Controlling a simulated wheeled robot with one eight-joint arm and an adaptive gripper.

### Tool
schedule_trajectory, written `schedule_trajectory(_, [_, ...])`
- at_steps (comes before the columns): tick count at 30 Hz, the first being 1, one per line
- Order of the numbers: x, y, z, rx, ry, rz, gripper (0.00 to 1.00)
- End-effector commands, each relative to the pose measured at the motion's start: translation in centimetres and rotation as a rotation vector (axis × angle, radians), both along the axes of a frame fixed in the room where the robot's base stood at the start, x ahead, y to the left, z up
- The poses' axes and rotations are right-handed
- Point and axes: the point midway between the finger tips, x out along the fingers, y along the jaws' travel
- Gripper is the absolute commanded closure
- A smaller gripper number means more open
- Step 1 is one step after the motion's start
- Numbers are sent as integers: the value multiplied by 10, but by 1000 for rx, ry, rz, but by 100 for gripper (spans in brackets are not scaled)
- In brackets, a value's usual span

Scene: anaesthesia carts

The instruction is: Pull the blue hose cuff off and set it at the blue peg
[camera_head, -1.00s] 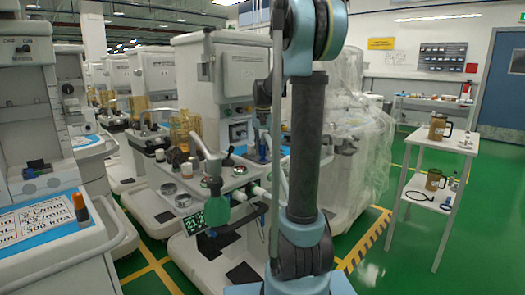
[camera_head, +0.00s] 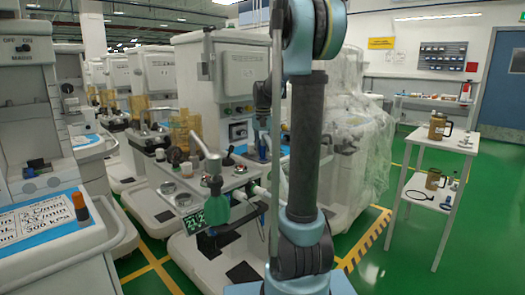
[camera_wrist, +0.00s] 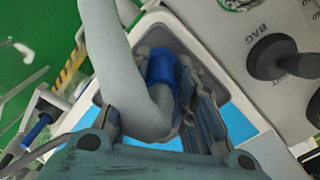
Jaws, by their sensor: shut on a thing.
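The blue hose cuff (camera_wrist: 162,68) is in the wrist view, near the upper middle, at the end of a thick grey hose (camera_wrist: 150,108). My gripper (camera_wrist: 163,78) is shut on the cuff. Its right finger shows beside the cuff, and the left finger is partly hidden behind the hose. The hose bends up and out of the top of the view. A blue peg-like piece (camera_wrist: 38,129) stands at the left of the wrist view, apart from my gripper; I cannot tell for sure that it is the blue peg.
A dark knob (camera_wrist: 272,57) beside the word BAG is at the right. In the head view, a green bag (camera_head: 217,210) hangs from the cart. A white side table (camera_head: 430,148) with jugs stands right. Green floor lies open between.

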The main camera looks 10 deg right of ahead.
Motion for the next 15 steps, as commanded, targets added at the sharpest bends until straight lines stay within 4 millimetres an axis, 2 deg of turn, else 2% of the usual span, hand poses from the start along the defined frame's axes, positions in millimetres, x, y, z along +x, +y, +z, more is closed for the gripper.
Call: schedule_trajectory(15, [0, 0, -10, 0, 0, 0, 100])
